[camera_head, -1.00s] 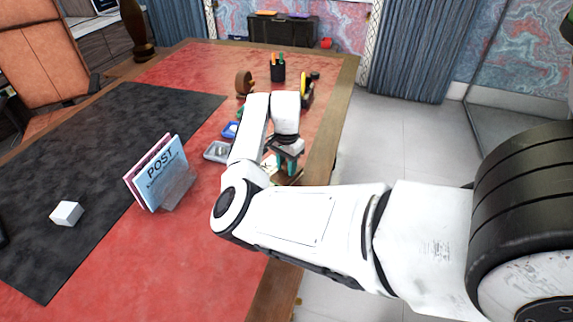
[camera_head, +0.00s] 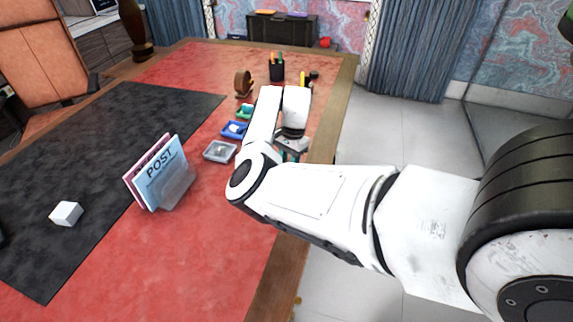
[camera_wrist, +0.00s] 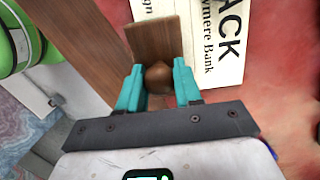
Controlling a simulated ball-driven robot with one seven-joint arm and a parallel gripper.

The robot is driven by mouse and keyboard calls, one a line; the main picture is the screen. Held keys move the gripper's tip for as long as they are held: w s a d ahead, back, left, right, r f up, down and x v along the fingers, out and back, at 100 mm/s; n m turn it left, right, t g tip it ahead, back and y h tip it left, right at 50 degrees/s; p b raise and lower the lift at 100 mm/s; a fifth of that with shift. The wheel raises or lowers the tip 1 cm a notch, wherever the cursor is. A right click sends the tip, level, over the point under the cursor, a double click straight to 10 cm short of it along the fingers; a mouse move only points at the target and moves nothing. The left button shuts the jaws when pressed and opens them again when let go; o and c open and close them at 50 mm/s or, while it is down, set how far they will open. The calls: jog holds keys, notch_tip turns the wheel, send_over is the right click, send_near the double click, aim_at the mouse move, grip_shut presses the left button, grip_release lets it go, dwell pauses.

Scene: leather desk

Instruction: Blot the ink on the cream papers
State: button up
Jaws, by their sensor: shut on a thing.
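My gripper (camera_wrist: 158,84) is shut on the brown round knob of the wooden blotter (camera_wrist: 153,38), as the wrist view shows. The blotter's flat wooden body lies over part of a cream paper (camera_wrist: 224,58) with black print, "ACK" and "Bank" among it. No ink is clearly visible.
A letter holder (camera_head: 178,190) with a "POST" card stands left of my arm. Small trays, grey (camera_head: 220,151) and blue (camera_head: 235,129), lie beside it. A pen cup (camera_head: 277,68) and brown round object (camera_head: 243,85) stand behind. The wooden desk edge (camera_wrist: 70,38) is close by.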

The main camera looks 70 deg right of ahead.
jog(key=shift+w+a+h+p, duration=0.1)
jog(key=shift+a+h+p, duration=0.25)
jog(key=shift+p, duration=0.25)
jog(key=shift+w+a+f+g+h, duration=0.1)
jog(key=shift+a+g+h, duration=0.1)
jog(key=shift+h, duration=0.2)
jog(key=shift+a+f+g+h, duration=0.1)
jog(key=shift+g+h, duration=0.1)
jog(key=shift+h, duration=0.15)
jog(key=shift+w+a+r+g+h+p, duration=0.15)
jog(key=shift+a+g+h+p, duration=0.3)
jog(key=shift+h, duration=0.45)
jog(key=shift+d+r+t+y+p, duration=0.15)
jog(key=shift+d+t+y+p, duration=0.15)
jog(key=shift+y+p, duration=0.25)
jog(key=shift+s+d+t+y, duration=0.25)
jog(key=shift+d+y, duration=0.2)
jog(key=shift+y, duration=0.3)
jog(key=shift+s+d+t+y, duration=0.1)
jog(key=shift+d+t+y, duration=0.25)
jog(key=shift+y, duration=0.35)
jog(key=shift+w+a+g+h+p, duration=0.1)
jog(key=shift+a+g+h+p, duration=0.25)
jog(key=shift+p, duration=0.3)
jog(key=shift+w+a+f+h+p, duration=0.1)
jog(key=shift+a+f+h+p, duration=0.15)
jog(key=shift+h, duration=0.4)
